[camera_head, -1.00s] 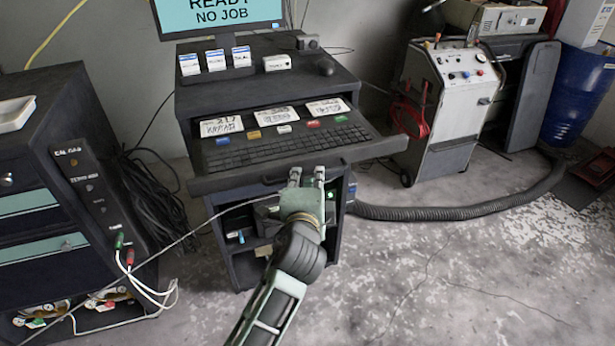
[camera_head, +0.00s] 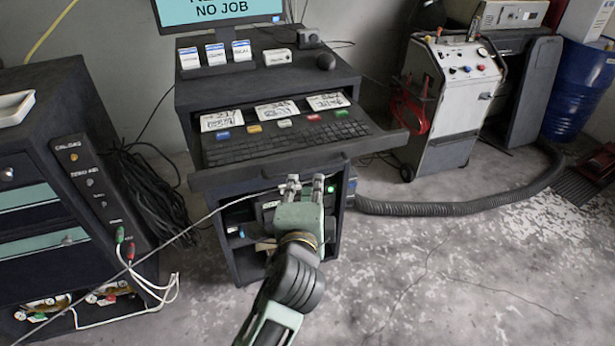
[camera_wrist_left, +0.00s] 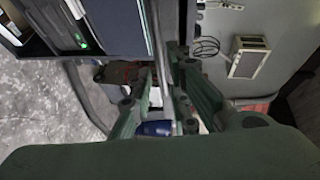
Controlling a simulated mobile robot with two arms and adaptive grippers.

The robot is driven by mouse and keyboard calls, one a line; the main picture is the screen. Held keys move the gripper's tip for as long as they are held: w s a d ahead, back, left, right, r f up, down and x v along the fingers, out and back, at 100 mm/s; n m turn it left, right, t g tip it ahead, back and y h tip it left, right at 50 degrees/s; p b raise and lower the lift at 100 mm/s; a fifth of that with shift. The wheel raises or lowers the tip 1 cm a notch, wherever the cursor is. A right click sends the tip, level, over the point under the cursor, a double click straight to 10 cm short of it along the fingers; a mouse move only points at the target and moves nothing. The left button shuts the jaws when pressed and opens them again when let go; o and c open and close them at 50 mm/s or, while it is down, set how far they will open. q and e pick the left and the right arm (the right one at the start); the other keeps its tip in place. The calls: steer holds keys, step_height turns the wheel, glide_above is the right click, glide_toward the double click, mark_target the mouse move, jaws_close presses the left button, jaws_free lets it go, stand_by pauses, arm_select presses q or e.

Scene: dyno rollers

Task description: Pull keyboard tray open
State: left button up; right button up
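The black keyboard tray (camera_head: 384,144) sticks out from under the desk top in the head view, with a keyboard (camera_head: 285,143) and cards on it. Its front lip faces me. My left gripper (camera_head: 305,183) is at the lip, slightly right of its middle, and looks just below it. Its two fingertips are apart, with nothing clearly clamped. In the left wrist view my left gripper (camera_wrist_left: 163,100) shows its fingers spread, with a thin grey bar running between them. I cannot tell whether they touch the tray. The right gripper is in neither view.
A dark cabinet (camera_head: 60,150) with teal drawers stands at the left. A white machine cart (camera_head: 452,100) and a blue drum (camera_head: 580,90) are at the right. A grey hose (camera_head: 450,208) crosses the floor. A thin cable runs near my gripper. The front right floor is clear.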

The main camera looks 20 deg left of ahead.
arm_select(q)
steer(key=v, duration=0.5)
steer(key=shift+s+d, duration=0.1)
steer(key=shift+s, duration=0.2)
